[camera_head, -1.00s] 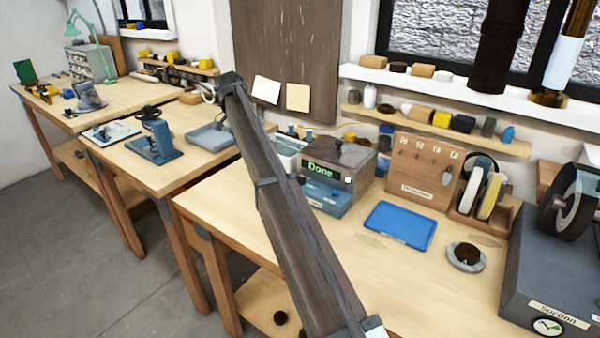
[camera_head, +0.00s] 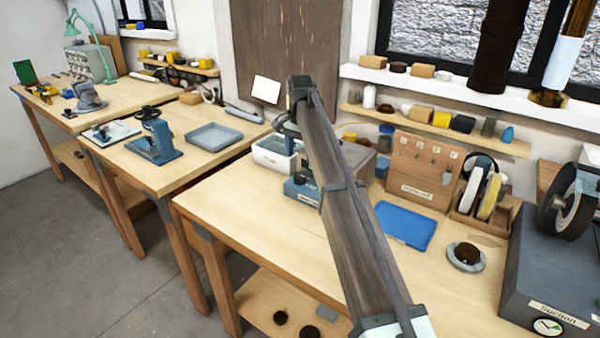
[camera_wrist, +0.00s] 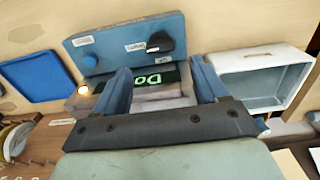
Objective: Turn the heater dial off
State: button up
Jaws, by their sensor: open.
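The heater is a blue-grey box (camera_head: 303,192) on the near bench, largely hidden behind my arm in the head view. In the wrist view its blue front panel (camera_wrist: 115,45) lies ahead of the fingers. The dial's exact setting is too small to tell. A green-lit display (camera_wrist: 157,80), partly hidden, shows between the fingers. My gripper (camera_wrist: 160,66) is open and empty, its two blue fingers over the box, apart from the dial in the picture.
A white bin (camera_head: 275,155) stands just left of the heater; it also shows in the wrist view (camera_wrist: 262,75). A blue tray (camera_head: 405,226) lies to the right. A wooden tool board (camera_head: 423,172) stands behind. The bench front is clear.

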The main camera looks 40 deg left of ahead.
aim_at(300, 175)
notch_tip(300, 175, down, 8)
jog(key=shift+r, duration=0.2)
dwell(0.3)
jog(key=c, duration=1.1)
